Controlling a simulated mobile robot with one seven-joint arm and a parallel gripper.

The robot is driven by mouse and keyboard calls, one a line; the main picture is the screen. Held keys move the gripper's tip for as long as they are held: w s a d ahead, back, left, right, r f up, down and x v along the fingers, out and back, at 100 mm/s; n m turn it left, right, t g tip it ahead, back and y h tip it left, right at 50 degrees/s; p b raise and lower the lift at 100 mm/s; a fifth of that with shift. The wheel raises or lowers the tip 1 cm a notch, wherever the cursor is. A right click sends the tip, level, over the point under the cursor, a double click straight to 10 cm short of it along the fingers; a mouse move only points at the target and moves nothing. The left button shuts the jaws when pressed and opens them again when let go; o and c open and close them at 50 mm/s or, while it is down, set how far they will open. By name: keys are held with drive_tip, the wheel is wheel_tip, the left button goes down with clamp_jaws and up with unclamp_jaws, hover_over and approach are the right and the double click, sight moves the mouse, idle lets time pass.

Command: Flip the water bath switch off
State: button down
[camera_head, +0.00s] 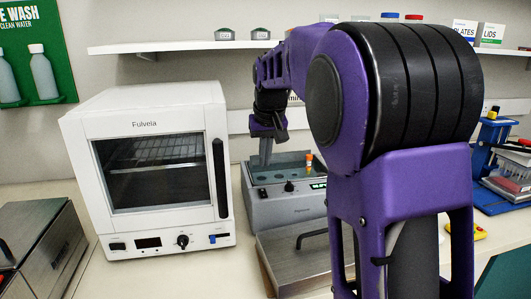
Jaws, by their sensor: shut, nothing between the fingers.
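A grey bench unit (285,210) stands right of the white oven, with dark round spots and an orange-capped tube (309,162) on its top. It looks like the water bath, though I cannot read its label. Its front has a small dark part (262,193) that may be the switch, a black knob (289,187) and a lit display (318,186), partly hidden by my arm. I cannot tell the switch's position. My gripper (265,160) points down over the unit's back left, fingers together and empty. I cannot tell whether it touches the unit.
A steel lid-like panel (290,262) with a black handle lies in front of the unit. The white oven (145,110) stands close on the left. A steel box (35,240) is at far left. A shelf (190,48) runs above. My purple arm covers much of the right.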

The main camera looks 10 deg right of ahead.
sight(264, 194)
drive_tip(key=x, duration=0.9)
drive_tip(key=shift+s+f+b, duration=0.1)
drive_tip(key=shift+s+b, duration=0.3)
drive_tip(key=shift+w+f, duration=0.1)
drive_tip(key=shift+f, duration=0.15)
drive_tip(key=shift+s+f, duration=0.1)
drive_tip(key=shift+s, duration=0.1)
drive_tip(key=shift+s+b, duration=0.35)
drive_tip(key=shift+s, duration=0.35)
